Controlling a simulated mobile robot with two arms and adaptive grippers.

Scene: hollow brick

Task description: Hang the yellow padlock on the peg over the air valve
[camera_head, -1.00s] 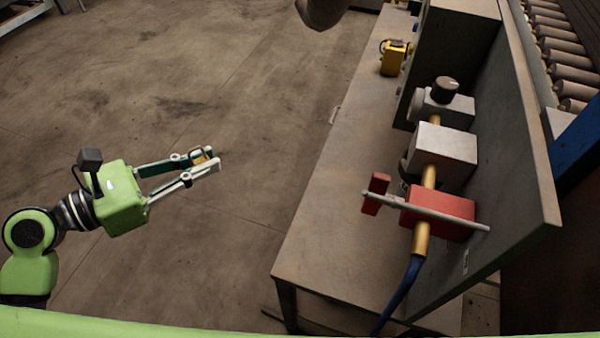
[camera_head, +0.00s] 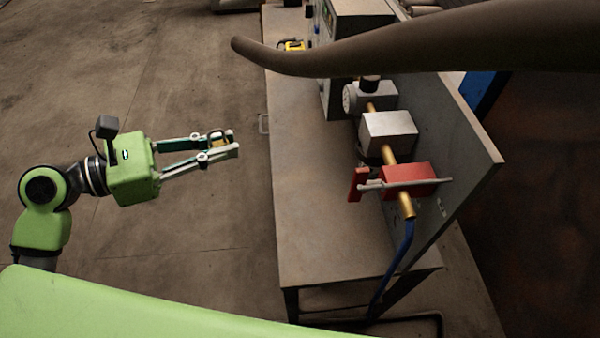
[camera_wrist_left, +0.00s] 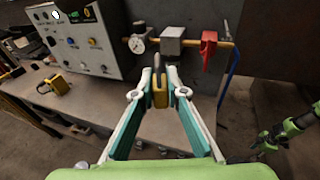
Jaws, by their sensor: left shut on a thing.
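The yellow padlock (camera_head: 217,138) is between the fingertips of my left gripper (camera_head: 220,142), which is shut on it over the floor, left of the bench. In the left wrist view the padlock (camera_wrist_left: 160,92) shows between the tips, its shackle partly hidden. The red air valve (camera_head: 405,182) sits on a brass pipe along the upright panel. A thin grey peg (camera_head: 400,184) crosses over the valve, its free end toward the left. The held padlock is well apart from the peg. In the left wrist view my right arm (camera_wrist_left: 290,130) shows at the right; its jaws are unclear.
The bench (camera_head: 310,190) has a clear front part. A grey box (camera_head: 388,133) and a gauge (camera_head: 350,98) share the pipe. A yellow-and-black item (camera_head: 292,45) lies farther back. A dark curved bar (camera_head: 400,45) crosses the upper head view. A blue hose (camera_head: 395,262) hangs below the valve.

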